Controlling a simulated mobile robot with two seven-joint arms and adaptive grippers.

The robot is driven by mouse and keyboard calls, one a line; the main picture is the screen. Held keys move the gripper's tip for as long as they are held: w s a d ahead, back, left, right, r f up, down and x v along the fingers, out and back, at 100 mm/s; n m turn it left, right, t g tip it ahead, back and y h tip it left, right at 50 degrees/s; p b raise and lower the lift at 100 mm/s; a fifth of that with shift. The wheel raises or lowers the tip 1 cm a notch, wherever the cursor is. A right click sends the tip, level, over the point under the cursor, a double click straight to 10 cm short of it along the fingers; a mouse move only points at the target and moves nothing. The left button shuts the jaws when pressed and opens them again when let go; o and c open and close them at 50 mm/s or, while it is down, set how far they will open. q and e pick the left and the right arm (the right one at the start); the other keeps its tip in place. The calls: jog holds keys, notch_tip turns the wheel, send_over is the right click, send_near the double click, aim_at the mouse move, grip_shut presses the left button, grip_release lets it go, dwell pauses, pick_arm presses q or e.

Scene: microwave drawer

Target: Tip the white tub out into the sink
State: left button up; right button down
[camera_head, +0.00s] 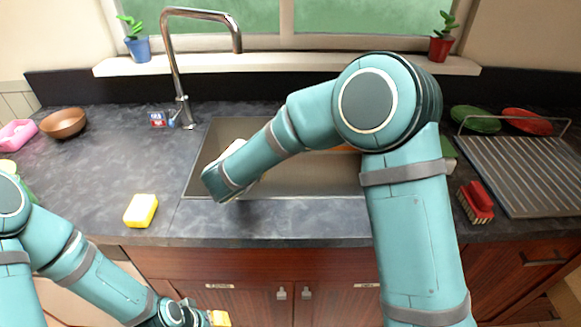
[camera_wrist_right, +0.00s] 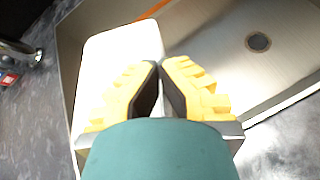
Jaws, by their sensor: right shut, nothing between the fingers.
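The white tub (camera_wrist_right: 118,48) shows in the right wrist view as a pale rounded shape beneath and beyond my right gripper (camera_wrist_right: 160,68). It lies over the left part of the sink (camera_wrist_right: 205,62). A small white part of it (camera_head: 234,147) shows in the head view behind my right wrist. My right gripper's yellow fingers are together with nothing between them. I cannot tell whether they touch the tub, or which way its opening faces. The sink (camera_head: 300,180) is partly hidden by my right arm. My left gripper (camera_head: 219,318) is low at the bottom edge, in front of the cabinets.
A faucet (camera_head: 183,112) stands behind the sink's left side. A yellow sponge (camera_head: 140,211) lies on the counter to the left. A brown bowl (camera_head: 63,123) is farther left. A red brush (camera_head: 476,203) and a drying rack (camera_head: 525,175) are on the right.

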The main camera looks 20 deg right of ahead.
jog(key=shift+a+r+p, duration=0.1)
jog(key=shift+r+p, duration=1.05)
jog(key=shift+r, duration=0.85)
